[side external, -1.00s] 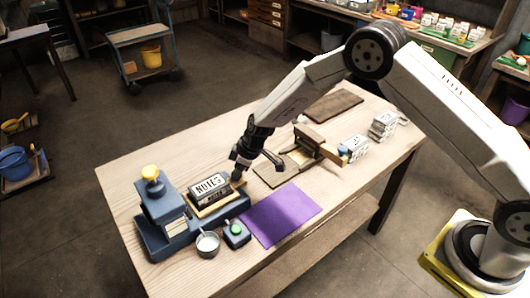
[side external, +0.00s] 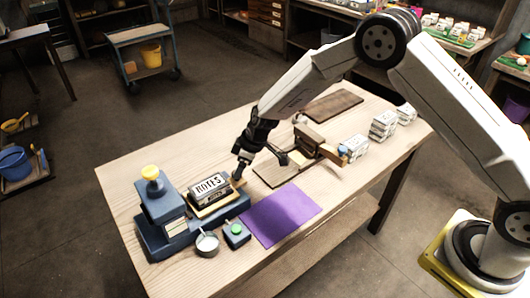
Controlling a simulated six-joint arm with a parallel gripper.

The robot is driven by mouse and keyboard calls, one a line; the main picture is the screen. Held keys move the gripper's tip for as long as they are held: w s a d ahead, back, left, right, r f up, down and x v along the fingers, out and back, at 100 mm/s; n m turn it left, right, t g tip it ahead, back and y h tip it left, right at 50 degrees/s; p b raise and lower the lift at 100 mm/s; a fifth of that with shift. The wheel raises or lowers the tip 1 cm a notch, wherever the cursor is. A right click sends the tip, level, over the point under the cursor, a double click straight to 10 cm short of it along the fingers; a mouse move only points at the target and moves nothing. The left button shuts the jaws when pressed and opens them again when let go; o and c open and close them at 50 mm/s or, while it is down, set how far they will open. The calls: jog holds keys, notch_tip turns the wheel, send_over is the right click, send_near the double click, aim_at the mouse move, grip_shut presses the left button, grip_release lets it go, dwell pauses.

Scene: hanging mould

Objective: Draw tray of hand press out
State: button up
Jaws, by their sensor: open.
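The hand press (side external: 160,205) is dark blue with a yellow knob on top and stands at the left front of the table. Its tray (side external: 213,204) lies on the press base to the right of the press head, clear of it. A block marked NOTES (side external: 210,187) sits on the tray. My gripper (side external: 261,169) is open, with its fingers spread just right of the tray's right end. One finger is near the tray end; the other is over the wooden board. I see nothing between the fingers. Whether the near finger touches the tray, I cannot tell.
A purple sheet (side external: 280,215), a metal cup (side external: 207,244) and a box with a green button (side external: 236,233) lie in front. A wooden fixture (side external: 318,143) on a board stands behind right. White boxes (side external: 383,125) stand farther right. The table's back left is clear.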

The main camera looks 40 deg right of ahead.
jog(key=v, duration=0.5)
jog(key=shift+r, duration=0.15)
dwell(0.3)
jog(key=s+d+r+m+h, duration=0.1)
jog(key=s+d+r+m, duration=0.1)
jog(key=s, duration=0.6)
jog(key=s+d+r+m+h, duration=0.1)
jog(key=s+d+r+m, duration=0.2)
jog(key=s+d, duration=0.3)
jog(key=s+d+r+m+h, duration=0.1)
jog(key=s+d+m, duration=0.3)
jog(key=s, duration=0.7)
jog(key=shift+s+d+r+g, duration=0.25)
jog(key=shift+d+r+g, duration=0.05)
jog(key=shift+r, duration=0.5)
